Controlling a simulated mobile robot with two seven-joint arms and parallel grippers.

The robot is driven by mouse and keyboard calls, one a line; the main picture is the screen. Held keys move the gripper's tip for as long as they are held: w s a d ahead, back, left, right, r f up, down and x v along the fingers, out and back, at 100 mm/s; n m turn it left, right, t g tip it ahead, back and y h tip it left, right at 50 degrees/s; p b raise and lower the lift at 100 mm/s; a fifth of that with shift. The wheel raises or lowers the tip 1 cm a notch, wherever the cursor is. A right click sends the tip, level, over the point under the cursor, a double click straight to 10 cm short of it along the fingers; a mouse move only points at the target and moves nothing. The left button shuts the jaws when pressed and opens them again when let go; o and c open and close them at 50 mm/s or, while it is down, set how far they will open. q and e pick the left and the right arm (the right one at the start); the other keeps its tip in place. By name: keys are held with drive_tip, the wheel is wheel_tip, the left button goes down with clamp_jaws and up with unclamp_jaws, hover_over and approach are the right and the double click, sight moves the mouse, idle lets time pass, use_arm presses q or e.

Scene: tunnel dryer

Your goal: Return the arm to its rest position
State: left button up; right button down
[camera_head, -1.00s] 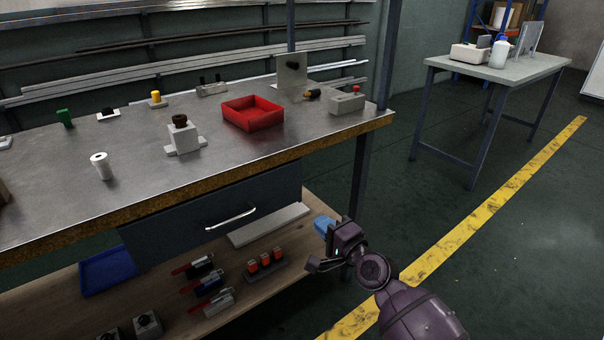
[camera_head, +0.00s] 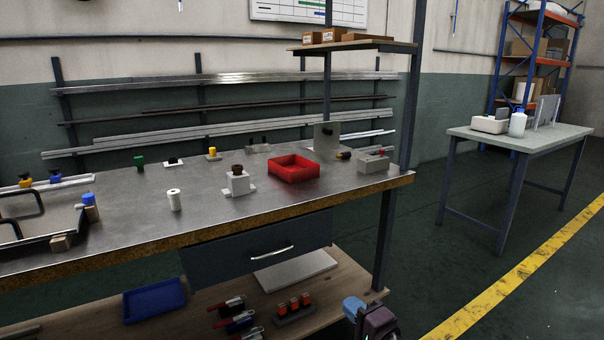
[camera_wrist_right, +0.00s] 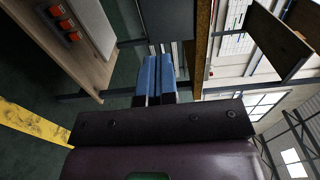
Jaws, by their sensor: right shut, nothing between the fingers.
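My right gripper (camera_head: 353,306) shows at the bottom edge of the head view, with blue fingertips and a dark purple body. It is low, just right of the bench's lower wooden shelf, and apart from the bench as far as I can tell. In the right wrist view its blue fingers (camera_wrist_right: 155,78) lie side by side, shut with nothing between them. The rest of the right arm is below the head view. My left gripper is in neither view.
The metal-topped workbench (camera_head: 130,218) carries a red tray (camera_head: 293,176) and several small parts. Its lower shelf (camera_head: 345,292) holds a blue tray (camera_head: 154,301) and red-handled clamps. A second table (camera_head: 520,139) stands at right. The floor between them looks clear, with a yellow line (camera_head: 530,265).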

drive_tip(key=w+d+r+n+h, duration=0.2)
drive_tip(key=w+d, duration=0.1)
drive_tip(key=d, duration=1)
drive_tip(key=s+d+f+n+g+h, duration=0.15)
drive_tip(key=s+f+n, duration=0.25)
drive_tip(key=s+f, duration=0.55)
drive_tip(key=s+d+f+n+g+h, duration=0.1)
drive_tip(key=s+d+f+n+g, duration=0.3)
drive_tip(key=s, duration=1.1)
drive_tip(key=s+d+n+g+h, duration=0.2)
drive_tip(key=s+n, duration=0.8)
drive_tip(key=s, duration=1.6)
drive_tip(key=shift+a+m+t+h, duration=0.95)
drive_tip(key=shift+a+m, duration=1.45)
drive_tip(key=shift+a, duration=0.15)
use_arm(q)
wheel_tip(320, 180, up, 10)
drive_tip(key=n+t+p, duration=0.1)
drive_tip(key=p, duration=1.4)
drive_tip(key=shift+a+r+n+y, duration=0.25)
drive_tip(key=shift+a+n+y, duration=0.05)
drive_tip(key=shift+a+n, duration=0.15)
use_arm(e)
wheel_tip(320, 180, up, 11)
drive_tip(key=m+t, duration=0.1)
drive_tip(key=m, duration=0.1)
drive_tip(key=shift+w+d+h, duration=0.15)
drive_tip(key=shift+d+h, duration=0.15)
drive_tip(key=shift+d, duration=0.15)
